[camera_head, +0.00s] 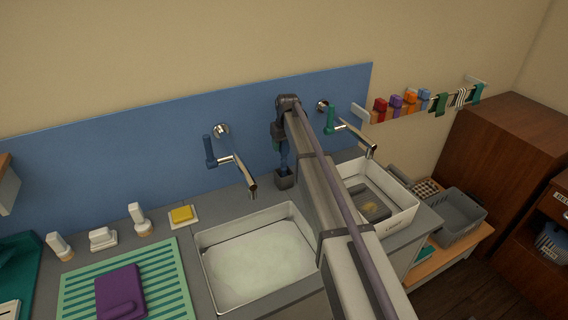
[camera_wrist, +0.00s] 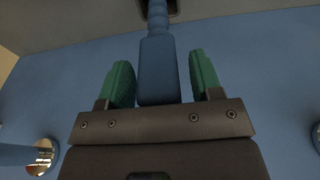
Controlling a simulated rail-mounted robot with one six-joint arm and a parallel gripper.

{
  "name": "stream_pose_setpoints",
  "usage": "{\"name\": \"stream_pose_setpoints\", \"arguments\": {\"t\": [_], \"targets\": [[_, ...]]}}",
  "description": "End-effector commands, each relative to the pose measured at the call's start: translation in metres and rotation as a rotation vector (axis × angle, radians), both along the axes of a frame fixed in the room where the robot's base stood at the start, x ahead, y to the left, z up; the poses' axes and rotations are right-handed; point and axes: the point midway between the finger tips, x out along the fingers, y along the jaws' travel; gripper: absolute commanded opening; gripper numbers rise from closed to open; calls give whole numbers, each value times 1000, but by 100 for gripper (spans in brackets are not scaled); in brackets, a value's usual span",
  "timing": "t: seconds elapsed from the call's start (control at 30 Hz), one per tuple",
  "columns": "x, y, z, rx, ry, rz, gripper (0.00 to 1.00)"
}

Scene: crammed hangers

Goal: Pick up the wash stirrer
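The wash stirrer (camera_head: 284,158) has a blue handle and stands upright in a small dark holder (camera_head: 285,180) at the back of the counter, between the two basins. Its lower end is hidden in the holder. In the wrist view the blue handle (camera_wrist: 158,70) lies between the two green fingers of my gripper (camera_wrist: 160,80). The fingers are apart, with a visible gap on the right side and a narrower one on the left. In the head view my gripper (camera_head: 278,136) is at the top of the handle, partly hidden by my arm.
A basin of cloudy water (camera_head: 255,268) is at front centre, and a white basin (camera_head: 392,216) is to the right. Taps with a blue lever (camera_head: 209,152) and a green lever (camera_head: 330,119) flank the stirrer. A blue wall panel (camera_head: 110,165) stands close behind.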

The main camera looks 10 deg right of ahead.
Motion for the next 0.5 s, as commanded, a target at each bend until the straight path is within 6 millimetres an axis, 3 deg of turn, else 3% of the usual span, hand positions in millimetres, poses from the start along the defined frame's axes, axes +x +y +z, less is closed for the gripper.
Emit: {"name": "stream_pose_setpoints", "arguments": {"t": [0.5], "targets": [[0, 0, 0, 0, 0, 0, 12]]}}
